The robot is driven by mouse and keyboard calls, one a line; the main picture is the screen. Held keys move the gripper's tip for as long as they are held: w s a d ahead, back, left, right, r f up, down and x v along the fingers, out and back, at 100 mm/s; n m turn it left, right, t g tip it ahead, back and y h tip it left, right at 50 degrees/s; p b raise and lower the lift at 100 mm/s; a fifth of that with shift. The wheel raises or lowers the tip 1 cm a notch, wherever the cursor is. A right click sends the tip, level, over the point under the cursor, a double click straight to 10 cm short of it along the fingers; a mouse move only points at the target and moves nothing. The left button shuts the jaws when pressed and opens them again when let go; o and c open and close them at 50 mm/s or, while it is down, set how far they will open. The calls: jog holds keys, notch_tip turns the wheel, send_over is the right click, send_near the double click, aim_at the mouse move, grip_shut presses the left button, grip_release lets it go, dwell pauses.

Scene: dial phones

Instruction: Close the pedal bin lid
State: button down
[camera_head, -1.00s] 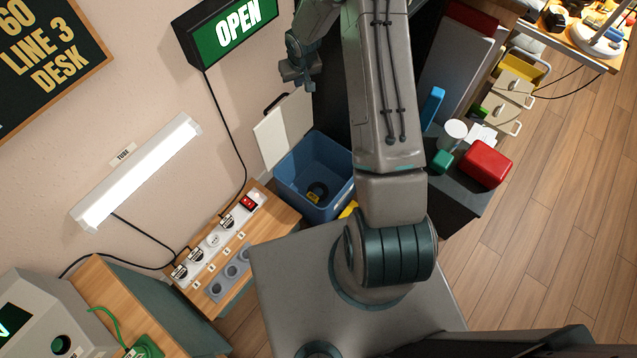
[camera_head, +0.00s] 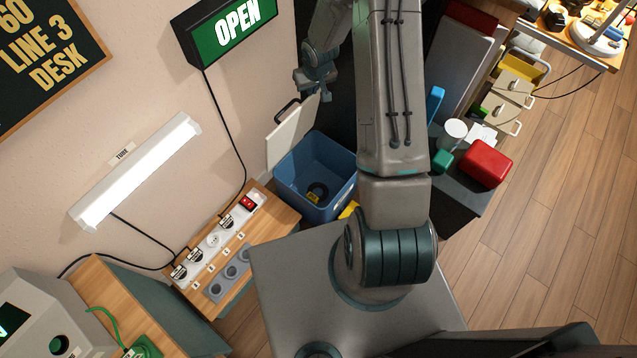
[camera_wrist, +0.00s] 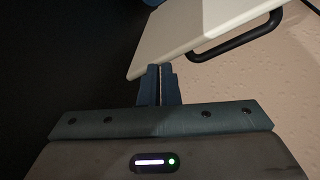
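The pedal bin (camera_head: 318,200) is a blue open-topped box on the floor by the wall. My gripper (camera_head: 322,97) is at the lid's upper right edge, above the bin. In the wrist view my gripper (camera_wrist: 160,85) has its fingers together with only a thin line between them. The fingertips overlap the edge of the lid (camera_wrist: 195,30); whether they touch it is unclear. The handle (camera_wrist: 236,42) is to their right.
A wooden bench with a power strip (camera_head: 216,238) stands left of the bin. A dark cabinet with a red box (camera_head: 486,163) is on the right. A lit OPEN sign (camera_head: 238,28) hangs on the wall above. Wooden floor is clear at far right.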

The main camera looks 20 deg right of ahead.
jog(key=p+v, duration=0.5)
jog(key=v, duration=0.1)
jog(key=shift+w+d, duration=0.2)
jog(key=shift+d, duration=0.15)
jog(key=shift+r, duration=0.2)
dwell(0.8)
jog(key=s+a+r+h+p, duration=0.1)
jog(key=s+r+p, duration=0.35)
jog(key=r, duration=0.85)
jog(key=s+a+r+p, duration=0.1)
jog(key=s+r+p, duration=0.3)
jog(key=r, duration=0.8)
jog(key=s+a+r+p, duration=0.2)
jog(key=s+r+p, duration=0.1)
jog(key=s+r, duration=0.5)
jog(key=s+a+r+m+p, duration=0.1)
jog(key=s+a+r+p, duration=0.1)
jog(key=s+r, duration=0.7)
jog(key=s, duration=0.2)
jog(key=shift+s+g+y+p, duration=0.4)
jog(key=shift+d, duration=0.1)
